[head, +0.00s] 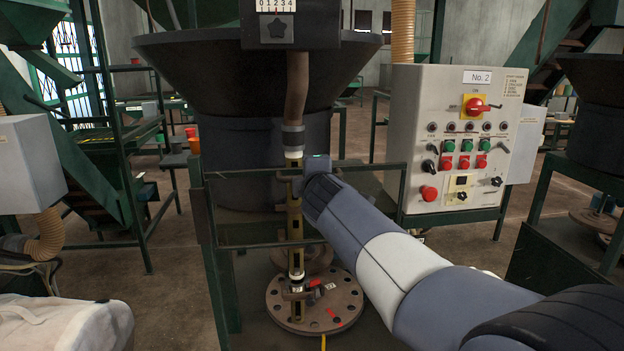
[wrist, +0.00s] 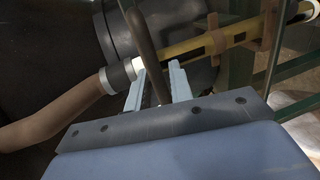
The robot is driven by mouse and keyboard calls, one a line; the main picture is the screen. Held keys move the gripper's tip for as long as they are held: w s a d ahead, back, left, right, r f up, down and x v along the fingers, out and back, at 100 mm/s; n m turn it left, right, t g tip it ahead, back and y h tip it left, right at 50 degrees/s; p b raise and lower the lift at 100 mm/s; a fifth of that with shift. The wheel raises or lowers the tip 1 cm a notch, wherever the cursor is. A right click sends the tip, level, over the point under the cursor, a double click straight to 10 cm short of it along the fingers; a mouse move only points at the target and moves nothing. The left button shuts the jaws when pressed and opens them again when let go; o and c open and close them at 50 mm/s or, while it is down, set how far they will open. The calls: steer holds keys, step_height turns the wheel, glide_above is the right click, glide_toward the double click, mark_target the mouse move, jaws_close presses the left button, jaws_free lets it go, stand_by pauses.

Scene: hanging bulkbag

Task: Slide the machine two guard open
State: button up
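The machine marked No. 2 has a dark hopper (head: 262,60) above a round drum. A yellow slotted tube (head: 295,240), which looks like the guard, stands upright in front of it, below a brown hose (head: 297,85) with a grey cuff. In the wrist view the yellow tube (wrist: 195,48) runs slantwise beyond my fingers, with a white band at its hose end. My gripper (wrist: 158,70) is open near the tube's upper end. A dark rod (wrist: 143,30) passes between its two pale fingers; gaps show beside it. In the head view my wrist hides the fingertips.
A control panel (head: 457,138) with a red knob and several buttons stands to the right. Green rails (head: 240,247) cross in front of the drum. A round flange (head: 345,300) with holes and a red-handled clamp sit at the tube's foot. A white bag (head: 65,322) lies lower left.

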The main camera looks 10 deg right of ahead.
steer(key=shift+o, duration=0.9)
steer(key=shift+s, duration=0.15)
steer(key=s+r, duration=0.2)
steer(key=s, duration=0.8)
steer(key=shift+s+d+b, duration=0.15)
steer(key=shift+b, duration=0.3)
steer(key=w, duration=0.3)
steer(key=w+f, duration=0.1)
steer(key=w, duration=0.3)
steer(key=w+f+p, duration=0.1)
steer(key=w, duration=0.2)
steer(key=shift+w, duration=0.35)
steer(key=shift+f, duration=0.15)
steer(key=shift+a, duration=0.2)
steer(key=shift+s+d, duration=0.1)
steer(key=shift+d, duration=0.1)
